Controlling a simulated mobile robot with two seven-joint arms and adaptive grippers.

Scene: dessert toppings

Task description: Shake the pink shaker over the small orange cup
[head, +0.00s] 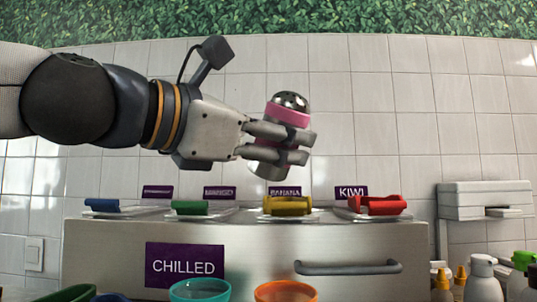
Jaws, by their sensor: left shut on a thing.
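The pink shaker (288,115) has a silver perforated top, a pink band and a silver body. My left gripper (303,146) is shut on its body and holds it in the air, tilted slightly, with its perforated top upward. The small orange cup (286,291) is at the bottom edge of the view, below the shaker; only its upper part shows. The shaker is well above it and apart from it. My right gripper is not in view.
A teal cup (200,289) stands left of the orange cup. Behind is a chilled cabinet (245,245) with blue, green, yellow and red-handled items on top. Several bottles (482,280) stand at the lower right. The air around the shaker is clear.

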